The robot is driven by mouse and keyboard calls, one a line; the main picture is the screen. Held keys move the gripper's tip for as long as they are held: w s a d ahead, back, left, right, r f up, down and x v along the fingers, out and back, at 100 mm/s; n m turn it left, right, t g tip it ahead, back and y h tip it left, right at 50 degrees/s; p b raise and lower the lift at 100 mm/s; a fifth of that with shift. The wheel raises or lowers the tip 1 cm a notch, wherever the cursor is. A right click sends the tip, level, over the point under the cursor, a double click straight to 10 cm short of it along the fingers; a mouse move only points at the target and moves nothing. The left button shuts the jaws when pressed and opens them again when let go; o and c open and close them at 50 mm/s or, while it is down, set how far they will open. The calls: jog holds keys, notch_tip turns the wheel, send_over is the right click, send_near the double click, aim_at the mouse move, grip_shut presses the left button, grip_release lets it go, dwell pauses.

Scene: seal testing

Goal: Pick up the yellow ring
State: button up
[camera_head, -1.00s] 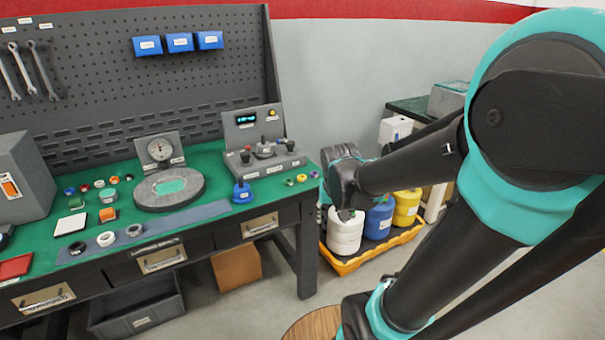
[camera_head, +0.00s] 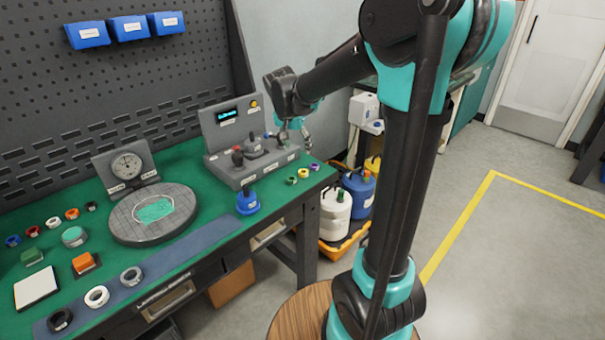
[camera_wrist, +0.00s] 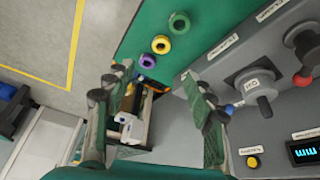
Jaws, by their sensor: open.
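The yellow ring (camera_head: 303,173) lies on the green bench top near its right end, between a green ring (camera_head: 291,180) and a purple ring (camera_head: 314,166). In the wrist view the yellow ring (camera_wrist: 161,44) shows between the green ring (camera_wrist: 179,22) and the purple ring (camera_wrist: 147,61), with nothing over it. My gripper (camera_head: 296,139) is above the bench's right end, near the grey control box. In the wrist view my gripper (camera_wrist: 158,95) has its fingers wide apart and empty, and the yellow ring shows ahead of the gap.
The grey control box (camera_head: 236,174) with knobs stands close beside the rings.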

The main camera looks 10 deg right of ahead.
aim_at(302, 174)
jog(key=x, duration=1.4)
jog(key=shift+a+f, duration=0.15)
jog(key=shift+a, duration=0.05)
jog(key=c, duration=0.9)
